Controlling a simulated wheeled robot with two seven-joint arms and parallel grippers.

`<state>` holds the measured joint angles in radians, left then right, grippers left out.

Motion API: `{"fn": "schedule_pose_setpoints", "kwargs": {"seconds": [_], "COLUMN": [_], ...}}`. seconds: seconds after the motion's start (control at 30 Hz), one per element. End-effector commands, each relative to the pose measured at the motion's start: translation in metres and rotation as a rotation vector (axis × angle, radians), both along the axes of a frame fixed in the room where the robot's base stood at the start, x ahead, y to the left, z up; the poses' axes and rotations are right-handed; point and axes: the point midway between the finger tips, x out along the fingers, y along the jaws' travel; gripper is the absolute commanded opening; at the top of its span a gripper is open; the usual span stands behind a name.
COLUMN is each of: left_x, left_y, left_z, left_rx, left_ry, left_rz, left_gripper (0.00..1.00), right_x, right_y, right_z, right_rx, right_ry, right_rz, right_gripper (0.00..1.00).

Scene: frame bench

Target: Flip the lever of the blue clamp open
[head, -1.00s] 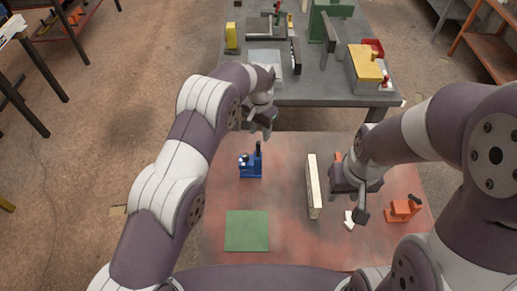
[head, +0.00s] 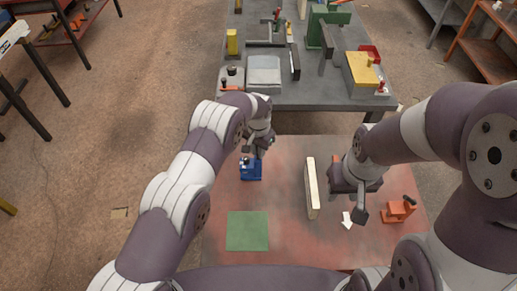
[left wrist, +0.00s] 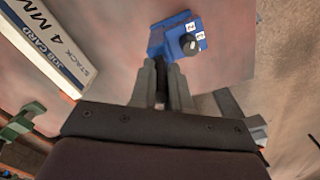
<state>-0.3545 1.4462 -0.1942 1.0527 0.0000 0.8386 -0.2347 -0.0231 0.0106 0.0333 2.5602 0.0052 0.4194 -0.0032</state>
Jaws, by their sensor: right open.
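The blue clamp (head: 251,172) stands on the reddish mat, left of centre. My left gripper (head: 255,149) is right at its top, at the lever's place, and hides the lever in the head view. In the left wrist view the clamp's blue body (left wrist: 180,38) with a black knob and white labels lies just beyond the left fingertips (left wrist: 162,68). A dark strip shows between those fingers; I cannot tell whether they grip the lever. My right gripper (head: 360,207) is open, low over the mat at the right, away from the blue clamp.
A cream upright board (head: 312,188), its job-card face showing in the left wrist view (left wrist: 50,45), stands between the grippers. An orange clamp (head: 398,210) and white arrow (head: 347,220) lie right. A green square (head: 247,231) is in front. A grey bench (head: 325,92) is behind.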

Motion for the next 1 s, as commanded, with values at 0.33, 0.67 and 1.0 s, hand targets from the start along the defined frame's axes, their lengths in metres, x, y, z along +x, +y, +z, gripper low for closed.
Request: {"fn": "schedule_pose_setpoints", "kwargs": {"seconds": [0.33, 0.67, 1.0], "left_x": [0.001, 0.001, 0.001], "left_y": [0.004, 0.014, 0.023], "left_z": [-0.002, -0.011, -0.015], "left_rx": [-0.072, -0.305, -0.52], "left_ry": [-0.003, -0.004, -0.004], "left_rz": [0.003, 0.005, 0.002], "left_gripper": [0.0, 0.0, 0.0], "right_x": [0.0, 0.0, 0.0], "right_y": [0.0, 0.0, 0.0], "right_z": [-0.009, -0.052, -0.109], "right_rx": [0.0, 0.0, 0.0], "right_ry": [0.0, 0.0, 0.0], "right_rz": [0.0, 0.0, 0.0], "right_gripper": [0.43, 0.43, 0.43]}}
